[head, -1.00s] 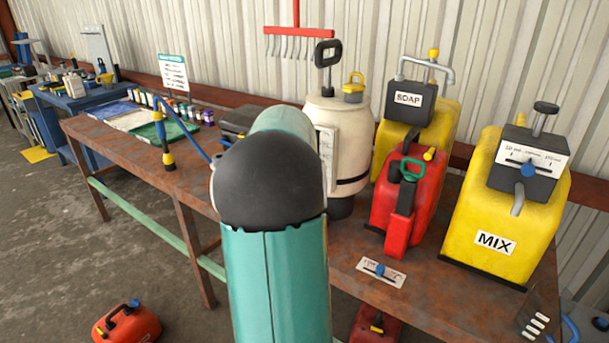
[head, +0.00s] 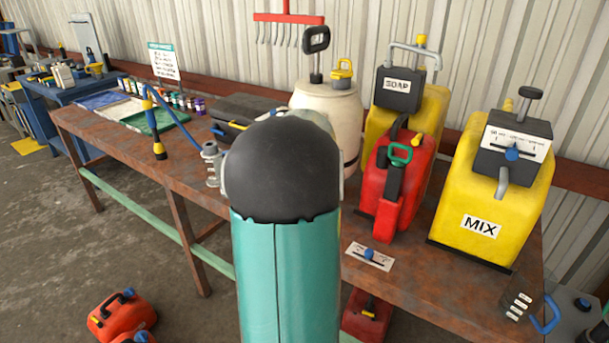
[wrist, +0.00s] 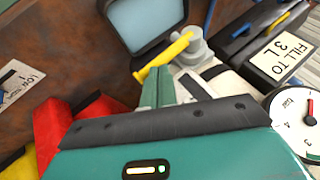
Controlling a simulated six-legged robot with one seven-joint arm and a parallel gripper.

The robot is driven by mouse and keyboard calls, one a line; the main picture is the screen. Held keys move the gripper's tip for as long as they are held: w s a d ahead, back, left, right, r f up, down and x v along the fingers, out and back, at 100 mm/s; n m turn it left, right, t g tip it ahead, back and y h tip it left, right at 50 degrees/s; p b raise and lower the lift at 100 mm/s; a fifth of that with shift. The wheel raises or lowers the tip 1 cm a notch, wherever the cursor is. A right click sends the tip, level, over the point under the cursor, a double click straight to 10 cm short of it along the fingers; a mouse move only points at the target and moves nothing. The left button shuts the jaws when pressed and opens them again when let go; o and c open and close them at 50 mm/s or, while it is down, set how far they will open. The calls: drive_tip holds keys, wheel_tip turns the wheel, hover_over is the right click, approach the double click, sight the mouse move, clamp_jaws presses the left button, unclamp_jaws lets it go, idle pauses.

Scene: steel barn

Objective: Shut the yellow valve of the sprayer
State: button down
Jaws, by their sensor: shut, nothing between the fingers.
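A yellow valve lever (wrist: 170,54) shows in the wrist view on a pale grey fitting (wrist: 195,50), slanting from upper right to lower left. My gripper (wrist: 158,76) is shut and empty, with its teal fingertips beside the lever's lower part; I cannot tell if they touch it. In the head view, my arm hides both gripper and lever. The white sprayer tank (head: 328,105) with a black pump handle (head: 316,42) and a yellow cap (head: 343,72) stands behind my arm on the bench.
The rusty bench (head: 130,150) holds a red can (head: 410,180), a yellow SOAP can (head: 436,105) and a yellow MIX can (head: 490,190). In the wrist view, a dark box with a FILL TO 3 L label (wrist: 280,57) and a round gauge (wrist: 297,122) lie to the right.

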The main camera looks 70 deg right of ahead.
drive_tip(key=shift+s+a+f, duration=0.1)
drive_tip(key=shift+s+f, duration=0.1)
drive_tip(key=shift+f, duration=0.25)
drive_tip(key=shift+s+a+f, duration=0.1)
drive_tip(key=shift+s+f, duration=0.1)
drive_tip(key=shift+f, duration=0.2)
drive_tip(key=shift+s+f, duration=0.15)
drive_tip(key=shift+d, duration=0.1)
drive_tip(key=s+v, duration=0.2)
drive_tip(key=v, duration=1)
drive_tip(key=shift+s+f, duration=0.15)
drive_tip(key=shift+s, duration=0.1)
drive_tip(key=shift+w, duration=0.15)
